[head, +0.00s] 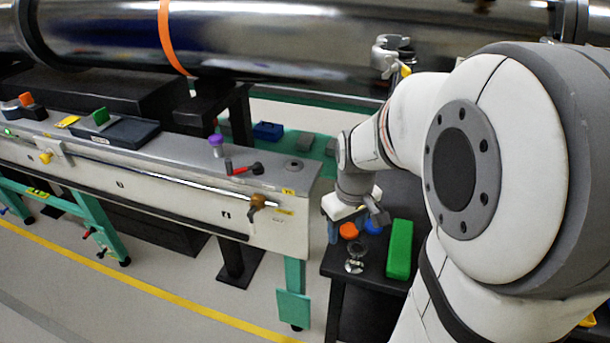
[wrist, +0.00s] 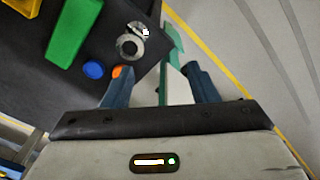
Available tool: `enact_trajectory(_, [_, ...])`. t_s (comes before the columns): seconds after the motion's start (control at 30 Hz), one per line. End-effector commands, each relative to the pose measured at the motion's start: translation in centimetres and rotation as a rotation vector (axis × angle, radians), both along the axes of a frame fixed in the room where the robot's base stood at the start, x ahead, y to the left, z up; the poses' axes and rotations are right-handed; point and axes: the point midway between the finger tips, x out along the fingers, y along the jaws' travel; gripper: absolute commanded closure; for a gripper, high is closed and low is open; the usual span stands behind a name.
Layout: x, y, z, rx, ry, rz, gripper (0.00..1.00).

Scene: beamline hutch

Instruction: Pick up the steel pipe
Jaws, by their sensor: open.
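A small silvery flanged piece, which looks like the steel pipe (head: 355,258), stands on a black table (head: 339,268) near its front edge. In the wrist view the steel pipe (wrist: 129,46) shows a round ring end with a second bright flange beside it. My gripper (head: 352,222) is above and behind it in the head view, apart from it. In the wrist view my gripper (wrist: 155,70) is open, its blue fingers spread with nothing between them. The pipe lies beyond the left fingertip there.
A green block (head: 399,248), an orange round piece (head: 348,231) and a blue round piece (head: 374,226) sit close to the pipe. A grey bench (head: 280,225) with tools stands left, across a gap. A large steel tube (head: 270,40) runs behind.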

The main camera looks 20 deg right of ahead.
Motion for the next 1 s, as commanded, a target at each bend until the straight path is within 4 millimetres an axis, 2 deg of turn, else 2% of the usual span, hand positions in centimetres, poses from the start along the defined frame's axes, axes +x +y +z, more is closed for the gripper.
enact_trajectory(0.03, [0.9,-1.3,-3.0,0.002,0.027,0.020,0.47])
enact_trajectory(0.2, [2.8,-4.1,-7.5,0.008,0.069,0.094,0.47])
enact_trajectory(0.4, [3.5,-5.4,-9.8,0.012,0.086,0.131,0.47])
enact_trajectory(0.67, [3.5,-5.4,-12.6,0.013,0.087,0.132,0.47])
enact_trajectory(0.9, [3.4,-5.4,-16.2,0.013,0.086,0.131,0.47])
enact_trajectory(1.0, [3.4,-5.4,-16.9,0.012,0.085,0.131,0.47])
